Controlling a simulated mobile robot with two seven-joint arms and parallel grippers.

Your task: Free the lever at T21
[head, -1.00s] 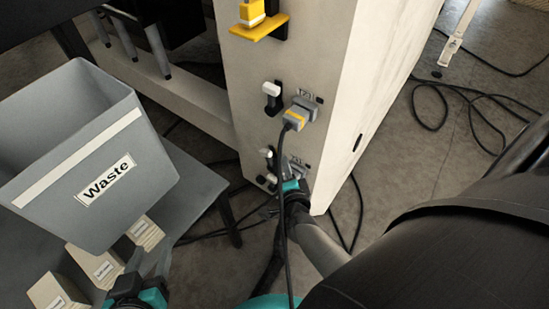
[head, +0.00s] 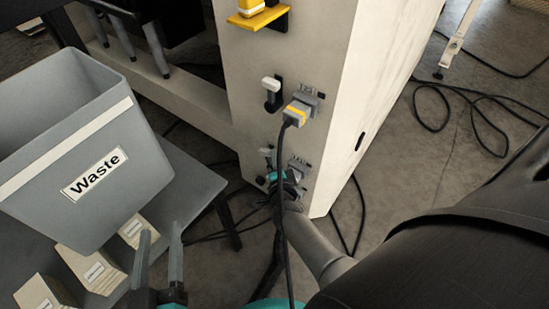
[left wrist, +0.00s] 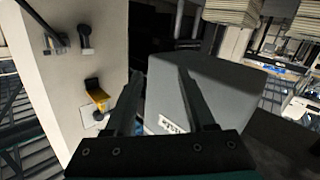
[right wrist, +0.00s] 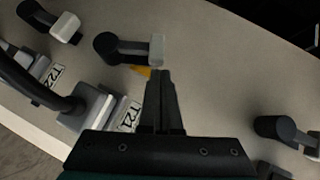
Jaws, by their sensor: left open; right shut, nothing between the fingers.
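The T21 label (right wrist: 128,115) shows in the right wrist view beside a grey plug (right wrist: 88,105) with a thick black cable. The lever above it has a black pivot and a pale grey end (right wrist: 157,48). A small yellow piece (right wrist: 142,70) shows beneath the lever. My right gripper (right wrist: 163,75) is shut and empty, its tips just below the lever's pale end; I cannot tell whether they touch. In the head view my right gripper (head: 272,173) is low at the cabinet, hiding part of the lower fittings. My left gripper (head: 160,243) is open and empty, beside the bin.
A grey Waste bin (head: 68,150) stands on a dark table with several small boxes (head: 92,268). The pale cabinet (head: 335,110) carries an upper lever (head: 271,92), a yellow-banded plug (head: 299,111) with a hanging cable and a yellow bracket (head: 258,20). Cables lie on the floor at right.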

